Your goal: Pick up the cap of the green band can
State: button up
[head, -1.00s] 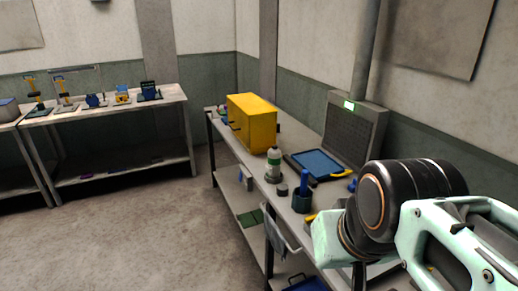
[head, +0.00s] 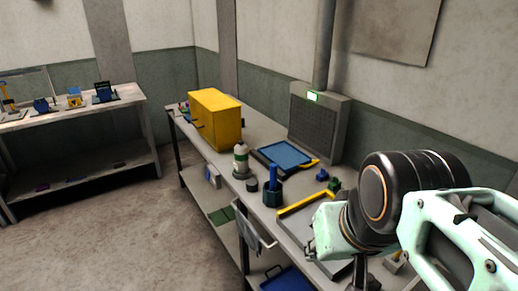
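A small white can with a green band (head: 241,161) stands upright on the workbench, left of the middle, in front of the yellow cabinet. Its top looks pale grey; at this size I cannot tell whether a separate cap sits on it. A small dark round piece (head: 252,185) lies on the bench beside its base; I cannot tell what it is. My arm reaches in from the right, with its mint and black links over the near end of the bench. My gripper's fingers cannot be made out, and nothing of mine touches the can.
The yellow cabinet (head: 216,119) stands behind the can. A blue mat (head: 284,155) lies to its right, and a dark holder with a blue tool (head: 273,192) stands nearer me. A grey vented unit (head: 318,128) backs the bench. Open floor (head: 110,235) lies left.

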aim_at(251, 186)
jog(key=i+j+z, duration=0.2)
jog(key=z, duration=0.25)
jog(key=i+j+z, duration=0.15)
jog(key=z, duration=0.25)
jog(key=i+j+z, duration=0.2)
jog(key=j, duration=0.2)
jog(key=j+z, duration=0.2)
jog(key=j, duration=0.15)
jog(key=i+j, duration=0.15)
jog(key=j, duration=0.35)
jog(key=i+j+z, duration=0.1)
jog(key=j, duration=0.45)
jog(key=i+j, duration=0.1)
jog(key=j, duration=0.4)
jog(key=z, duration=0.05)
